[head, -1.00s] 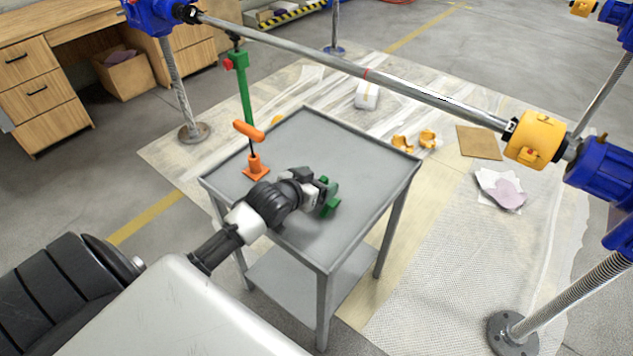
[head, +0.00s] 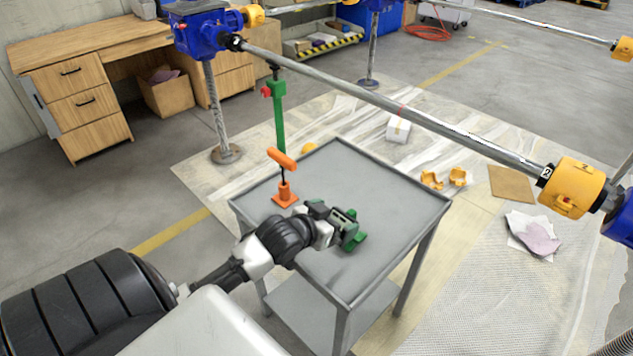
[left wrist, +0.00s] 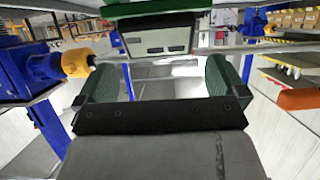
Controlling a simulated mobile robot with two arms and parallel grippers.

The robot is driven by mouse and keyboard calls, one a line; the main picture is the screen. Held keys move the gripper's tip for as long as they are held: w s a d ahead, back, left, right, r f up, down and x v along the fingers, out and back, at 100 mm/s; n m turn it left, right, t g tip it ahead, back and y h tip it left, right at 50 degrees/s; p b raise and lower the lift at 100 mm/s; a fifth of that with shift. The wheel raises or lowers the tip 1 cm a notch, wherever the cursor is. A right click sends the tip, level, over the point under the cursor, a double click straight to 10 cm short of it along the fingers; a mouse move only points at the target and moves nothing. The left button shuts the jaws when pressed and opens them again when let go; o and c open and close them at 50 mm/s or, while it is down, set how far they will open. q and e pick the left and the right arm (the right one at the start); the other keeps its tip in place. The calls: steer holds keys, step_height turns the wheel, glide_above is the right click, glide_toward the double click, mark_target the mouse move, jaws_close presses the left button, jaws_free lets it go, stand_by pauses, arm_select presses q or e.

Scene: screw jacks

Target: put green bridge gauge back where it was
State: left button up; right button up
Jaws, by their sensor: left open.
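The green bridge gauge (head: 354,238) is at the fingertips of my left gripper (head: 338,222), above or on the top of the grey cart (head: 385,190); I cannot tell if it touches the surface. In the left wrist view the gauge (left wrist: 158,40) shows a green top edge and a pale panel with dark windows. It is just beyond my left gripper (left wrist: 162,80), whose two green-padded fingers are spread apart with a clear gap between them. The gauge's lower parts are mostly hidden in the head view. My right gripper is not in view.
An orange tool (head: 284,190) with a handle stands on the cart's left side. A green post (head: 279,120) with a red knob rises behind it. A long steel bar (head: 400,105) crosses above the cart's far side to a yellow collar (head: 570,188). The cart's right half is clear.

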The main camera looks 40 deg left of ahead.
arm_select(q)
steer(key=v, duration=0.7)
steer(key=shift+s+r, duration=0.2)
steer(key=shift+s, duration=0.15)
